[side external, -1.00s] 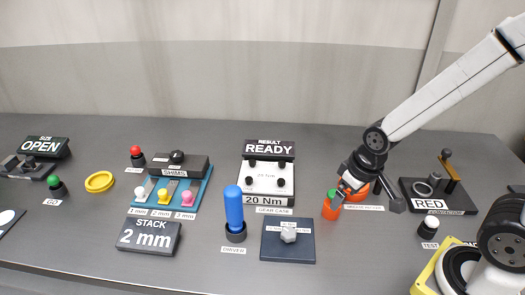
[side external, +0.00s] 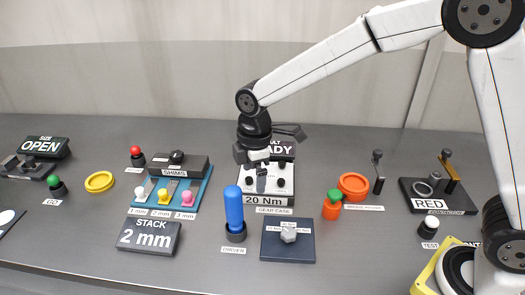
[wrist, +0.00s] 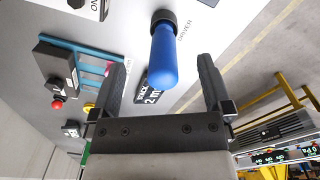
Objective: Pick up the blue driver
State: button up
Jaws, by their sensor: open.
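The blue driver (side external: 234,208) stands upright in a dark round holder (side external: 235,233) behind the DRIVER label, near the front middle of the table in the side view. In the wrist view the driver (wrist: 164,58) shows ahead of the jaws, between the lines of the two fingers. My gripper (side external: 261,180) is open and empty. In the side view it is above the gear case, behind and to the right of the driver, and apart from it. In the wrist view the fingers (wrist: 162,85) are spread wide on either side.
The gear case (side external: 255,185) with its READY sign stands under my gripper. The shim rack (side external: 178,190) and the STACK 2 mm sign (side external: 149,237) are left of the driver. A dark blue plate (side external: 288,250) with a grey part lies right of it. An orange-and-green piece (side external: 332,205) stands farther right.

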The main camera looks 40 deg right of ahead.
aim_at(233, 200)
jog(key=a+n, duration=0.1)
jog(key=w+a+n, duration=0.1)
jog(key=a, duration=0.1)
jog(key=w+a+n, duration=0.1)
jog(key=shift+a+r, duration=0.15)
jog(key=shift+r, duration=0.15)
jog(key=shift+s+a+f, duration=0.1)
jog(key=shift+f, duration=3.8)
jog(key=shift+r, duration=0.1)
jog(key=c, duration=1.3)
jog(key=shift+c, duration=0.2)
jog(key=shift+r, duration=0.15)
